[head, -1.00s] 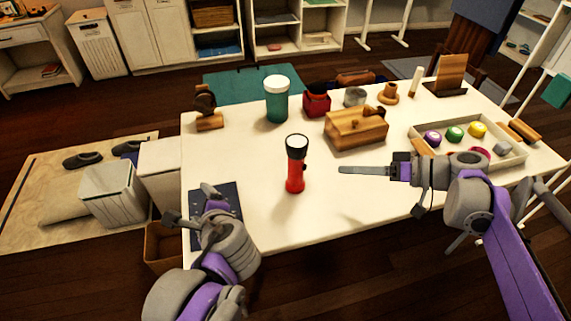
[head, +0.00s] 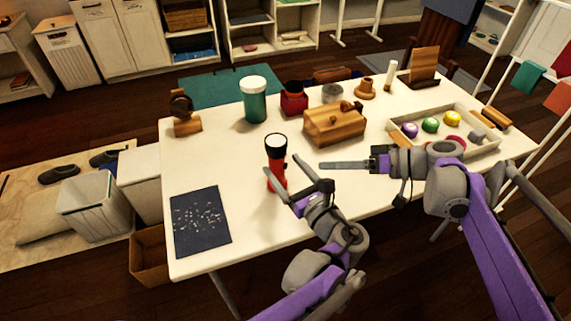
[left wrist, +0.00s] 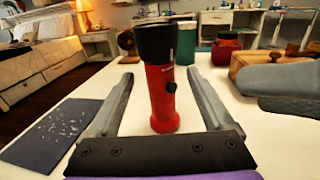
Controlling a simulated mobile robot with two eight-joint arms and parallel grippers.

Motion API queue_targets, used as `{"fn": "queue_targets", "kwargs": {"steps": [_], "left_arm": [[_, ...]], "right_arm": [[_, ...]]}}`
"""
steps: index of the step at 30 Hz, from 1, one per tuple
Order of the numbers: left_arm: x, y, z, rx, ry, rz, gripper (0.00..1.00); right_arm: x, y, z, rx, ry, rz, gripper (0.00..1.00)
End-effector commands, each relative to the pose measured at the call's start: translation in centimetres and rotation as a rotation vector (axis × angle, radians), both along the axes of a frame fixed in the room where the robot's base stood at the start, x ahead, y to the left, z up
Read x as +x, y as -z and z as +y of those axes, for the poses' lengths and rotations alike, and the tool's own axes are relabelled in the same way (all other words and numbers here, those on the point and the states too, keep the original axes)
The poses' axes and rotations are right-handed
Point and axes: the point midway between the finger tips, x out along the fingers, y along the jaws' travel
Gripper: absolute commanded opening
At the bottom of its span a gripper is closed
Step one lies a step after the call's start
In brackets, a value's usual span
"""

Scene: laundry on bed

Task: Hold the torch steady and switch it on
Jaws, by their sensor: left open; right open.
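The torch (head: 276,160) stands upright on the white table, red body with a black head and its lens end up. In the left wrist view the torch (left wrist: 160,88) stands between the spread fingers, with its dark button on the side of the body. My left gripper (head: 308,187) is open with its fingers either side of the torch's lower body, not visibly closed on it; it also shows in the left wrist view (left wrist: 160,90). My right gripper (head: 345,164) is level with the torch and to its right, apart from it. The gap between its fingers is hard to see.
A wooden box (head: 335,126) and a green jar (head: 253,100) stand behind the torch. A tray (head: 480,151) with coloured balls is at the right. A dark speckled mat (head: 201,222) lies at the left front.

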Motion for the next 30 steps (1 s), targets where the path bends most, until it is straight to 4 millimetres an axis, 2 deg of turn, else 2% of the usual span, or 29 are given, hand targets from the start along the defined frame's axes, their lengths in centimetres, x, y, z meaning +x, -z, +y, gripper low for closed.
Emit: {"fn": "queue_targets", "kwargs": {"steps": [10, 15, 21, 30], "left_arm": [[0.0, 6.8, 0.1, -0.001, -0.001, 0.002, 0.85], [3.1, 6.6, 1.9, 0.000, -0.004, 0.002, 0.85], [5.6, 6.5, 3.1, -0.001, -0.002, 0.002, 0.85], [6.6, 6.5, 3.7, -0.002, 0.001, 0.001, 0.85]], "right_arm": [[0.0, 0.0, 0.0, 0.000, 0.000, 0.000, 0.50], [0.0, 0.0, 0.0, 0.000, 0.000, 0.000, 0.50], [0.0, 0.0, 0.0, 0.000, 0.000, 0.000, 0.50], [0.0, 0.0, 0.0, 0.000, 0.000, 0.000, 0.50]]}}
